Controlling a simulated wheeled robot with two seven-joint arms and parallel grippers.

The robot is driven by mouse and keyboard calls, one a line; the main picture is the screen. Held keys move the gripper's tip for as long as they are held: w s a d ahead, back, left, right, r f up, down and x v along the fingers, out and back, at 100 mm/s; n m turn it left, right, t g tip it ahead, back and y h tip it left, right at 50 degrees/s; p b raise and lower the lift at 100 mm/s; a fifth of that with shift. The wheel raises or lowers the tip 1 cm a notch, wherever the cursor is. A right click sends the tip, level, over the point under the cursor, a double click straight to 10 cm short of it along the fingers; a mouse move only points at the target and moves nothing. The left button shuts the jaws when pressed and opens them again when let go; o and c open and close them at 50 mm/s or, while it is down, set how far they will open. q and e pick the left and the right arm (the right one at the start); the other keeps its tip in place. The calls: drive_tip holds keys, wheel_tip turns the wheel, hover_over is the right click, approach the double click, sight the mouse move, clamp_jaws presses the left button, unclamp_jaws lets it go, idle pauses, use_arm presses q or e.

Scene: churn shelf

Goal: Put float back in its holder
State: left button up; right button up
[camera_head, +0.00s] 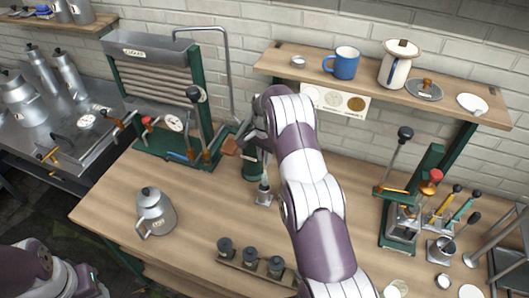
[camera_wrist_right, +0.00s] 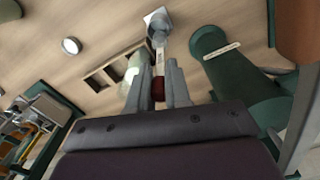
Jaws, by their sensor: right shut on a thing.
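My right gripper (camera_wrist_right: 158,86) is shut on the float (camera_wrist_right: 159,62) by its dark red end, and its pale thin stem points away from the fingers. The holder (camera_wrist_right: 158,25) is a small metal cup on a square base, in line with the stem. I cannot tell whether the stem's far end is inside it. In the head view the holder (camera_head: 264,192) stands on the bench just below my right gripper (camera_head: 256,140); the float is hidden there. My left gripper (camera_head: 88,286) is partly in view at the lower left edge, its fingers unclear.
A green cylinder (camera_wrist_right: 235,80) stands close beside the holder. A metal jug (camera_head: 155,212) stands to the left, and a rack with several dark-topped pieces (camera_head: 250,264) at the front. A green press (camera_head: 405,215) stands at the right. A wooden shelf (camera_head: 290,62) is above.

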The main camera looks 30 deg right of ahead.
sight(264, 175)
drive_tip(key=shift+a+f+b, duration=0.1)
drive_tip(key=shift+f+b, duration=0.25)
drive_tip(key=shift+f, duration=0.3)
drive_tip(key=shift+s+a+f+b, duration=0.3)
drive_tip(key=shift+s+f+b, duration=0.1)
drive_tip(key=shift+f+b, duration=0.3)
drive_tip(key=f, duration=0.1)
drive_tip(key=f+b, duration=0.2)
drive_tip(key=shift+w+d+f, duration=0.25)
drive_tip(key=shift+w+f, duration=0.05)
drive_tip(key=shift+f, duration=0.05)
drive_tip(key=shift+s+a+f+b, duration=0.1)
drive_tip(key=shift+f+b, duration=0.05)
drive_tip(key=shift+b, duration=0.25)
drive_tip(key=shift+s, duration=0.1)
drive_tip(key=o, duration=0.9)
